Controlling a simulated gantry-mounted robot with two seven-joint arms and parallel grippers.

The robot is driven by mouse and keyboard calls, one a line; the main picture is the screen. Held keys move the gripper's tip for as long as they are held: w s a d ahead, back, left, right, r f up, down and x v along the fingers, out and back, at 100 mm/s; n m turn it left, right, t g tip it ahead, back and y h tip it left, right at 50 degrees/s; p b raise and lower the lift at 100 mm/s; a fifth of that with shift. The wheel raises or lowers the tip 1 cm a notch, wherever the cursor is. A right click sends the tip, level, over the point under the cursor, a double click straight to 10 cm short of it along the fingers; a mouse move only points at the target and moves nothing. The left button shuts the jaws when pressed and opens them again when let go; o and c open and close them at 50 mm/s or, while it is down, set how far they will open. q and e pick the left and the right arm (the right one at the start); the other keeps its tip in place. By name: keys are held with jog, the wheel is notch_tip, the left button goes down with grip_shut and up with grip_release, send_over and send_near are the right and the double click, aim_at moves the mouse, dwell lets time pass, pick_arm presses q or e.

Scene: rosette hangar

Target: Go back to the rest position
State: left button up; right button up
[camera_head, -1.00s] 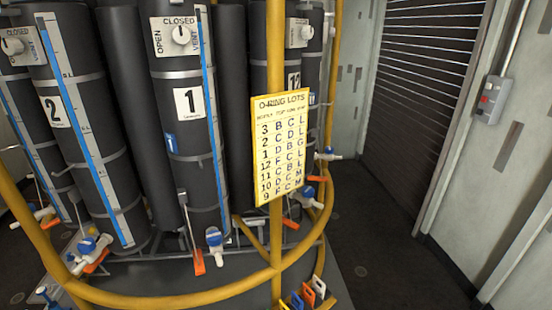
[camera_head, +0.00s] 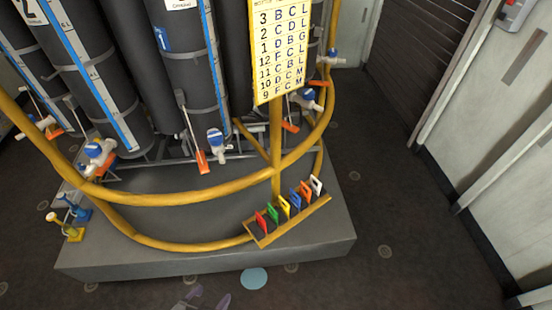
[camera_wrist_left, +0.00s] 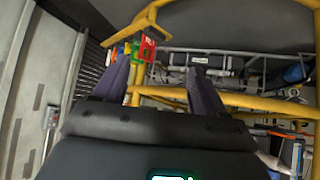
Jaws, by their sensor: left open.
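My left gripper (camera_head: 207,297) shows only as its purplish fingertips at the bottom edge of the head view, below the grey plinth's front edge. The left wrist view shows both fingers of the left gripper (camera_wrist_left: 163,78) spread apart, with nothing held between them. Yellow rail and grey pipework show beyond the fingers. The rest of the left arm is out of the head view. My right gripper is in neither view.
A grey plinth (camera_head: 210,262) carries black cylinders behind a curved yellow rail (camera_head: 190,195). A rack (camera_head: 290,222) of several coloured tags and a yellow lot sign (camera_head: 278,50) are fixed at its right. Blue-and-yellow fittings (camera_head: 68,218) stand at left. Floor is open at right.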

pick_arm(q)
jog(key=s+a+n+g+y, duration=0.1)
jog(key=s+a+g+y, duration=0.1)
jog(key=s+a+g, duration=0.4)
notch_tip(320, 180, up, 34)
jog(key=s+t+p, duration=0.1)
jog(key=p, duration=3.3)
jog(key=shift+d+p, duration=0.3)
jog(key=shift+d, duration=0.1)
